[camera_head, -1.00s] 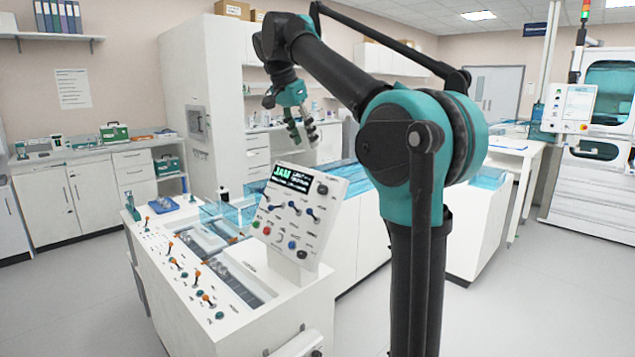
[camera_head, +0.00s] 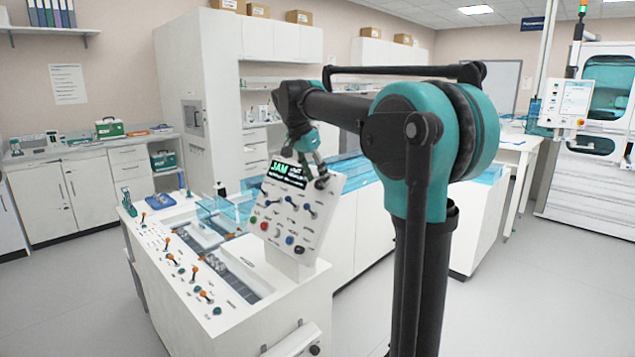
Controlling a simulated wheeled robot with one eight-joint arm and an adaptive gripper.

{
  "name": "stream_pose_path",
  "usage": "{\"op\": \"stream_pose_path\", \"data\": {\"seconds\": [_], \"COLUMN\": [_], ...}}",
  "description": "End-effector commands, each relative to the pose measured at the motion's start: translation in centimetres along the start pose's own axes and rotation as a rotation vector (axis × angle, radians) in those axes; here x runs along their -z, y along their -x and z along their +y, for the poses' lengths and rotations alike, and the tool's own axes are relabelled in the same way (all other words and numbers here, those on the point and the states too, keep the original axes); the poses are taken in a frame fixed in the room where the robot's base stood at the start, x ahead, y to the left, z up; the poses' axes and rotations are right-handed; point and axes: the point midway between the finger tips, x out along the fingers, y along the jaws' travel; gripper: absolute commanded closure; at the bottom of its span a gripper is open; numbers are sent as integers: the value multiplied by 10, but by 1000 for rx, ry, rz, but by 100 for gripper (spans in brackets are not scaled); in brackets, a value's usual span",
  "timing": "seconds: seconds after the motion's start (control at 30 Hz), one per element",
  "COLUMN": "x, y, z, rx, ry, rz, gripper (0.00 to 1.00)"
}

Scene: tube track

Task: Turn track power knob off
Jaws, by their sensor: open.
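A tilted white control panel (camera_head: 270,212) stands on the bench and has a lit green display (camera_head: 288,173) reading "JAM". It carries several small knobs and levers, among them a green one (camera_head: 253,219), a red one (camera_head: 264,226), a blue one (camera_head: 289,240) and a dark one (camera_head: 300,250). Their labels are too small to read, so I cannot tell which is the track power knob. My gripper (camera_head: 312,168) is open at the panel's upper edge, pointing down. Its tips are close to the display and the upper right dark knob (camera_head: 321,184); contact is unclear.
The white bench (camera_head: 165,285) holds a track with clear blue covers (camera_head: 222,215) and several orange-tipped levers left of the panel. A blue rack (camera_head: 160,201) stands at its far left. Counters line the back wall. The floor at right is open.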

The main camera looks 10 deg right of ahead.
Motion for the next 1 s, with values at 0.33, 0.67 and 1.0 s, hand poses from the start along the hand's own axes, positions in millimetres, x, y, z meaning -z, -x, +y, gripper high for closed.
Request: {"op": "stream_pose_path", "data": {"seconds": [0.33, 0.67, 1.0], "x": [0, 0, 0], "y": [-20, -19, -19], "z": [0, 0, 0], "rx": [0, 0, -1], "ry": [0, 0, 1], "rz": [0, 0, 0], "gripper": [52, 71, 100]}}
